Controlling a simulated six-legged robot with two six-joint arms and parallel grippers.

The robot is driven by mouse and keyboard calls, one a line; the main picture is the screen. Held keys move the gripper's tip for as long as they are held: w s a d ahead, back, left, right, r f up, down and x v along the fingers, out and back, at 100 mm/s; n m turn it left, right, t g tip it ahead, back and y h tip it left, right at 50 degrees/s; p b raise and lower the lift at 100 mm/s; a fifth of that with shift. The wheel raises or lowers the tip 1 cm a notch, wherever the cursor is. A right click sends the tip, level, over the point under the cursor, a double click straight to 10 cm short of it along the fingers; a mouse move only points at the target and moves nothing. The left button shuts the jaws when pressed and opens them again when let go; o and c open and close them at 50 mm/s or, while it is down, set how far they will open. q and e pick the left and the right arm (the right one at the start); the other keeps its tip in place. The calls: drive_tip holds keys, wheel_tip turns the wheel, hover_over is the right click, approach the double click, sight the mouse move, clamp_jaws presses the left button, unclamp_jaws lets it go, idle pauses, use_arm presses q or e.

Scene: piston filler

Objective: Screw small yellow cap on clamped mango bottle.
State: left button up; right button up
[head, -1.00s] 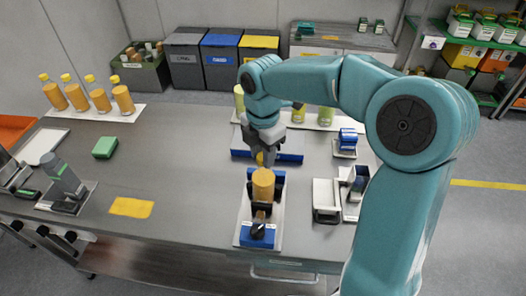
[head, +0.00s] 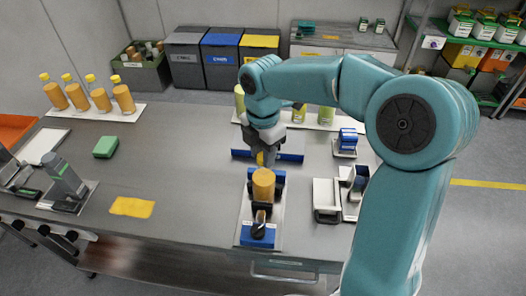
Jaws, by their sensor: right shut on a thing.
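The mango bottle (head: 263,184), with an orange body, stands upright in the blue and black clamp (head: 257,232) on a pale base plate at the middle front of the table. My right gripper (head: 262,156) points down just over the bottle's top. It is shut on a small yellow cap (head: 260,159), which shows only partly between the fingers. The bottle's neck is mostly hidden by the gripper, so I cannot tell whether cap and neck touch. My left gripper is not in view.
Several capped orange bottles (head: 99,99) stand on a white mat at the left back. A blue rail (head: 290,157) lies behind the clamp. Small trays (head: 326,200) sit to its right. A yellow cloth (head: 132,207) and green block (head: 106,147) lie left, with bare table between.

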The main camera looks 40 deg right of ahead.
drive_tip(key=shift+f+b, duration=0.65)
drive_tip(key=shift+f, duration=0.45)
idle(1.7)
drive_tip(key=m, duration=0.7)
drive_tip(key=shift+w+m, duration=0.1)
drive_tip(key=shift+m, duration=0.2)
drive_tip(key=m, duration=0.7)
drive_tip(key=shift+d, duration=0.1)
drive_tip(key=o, duration=1.1)
drive_tip(key=shift+c, duration=0.2)
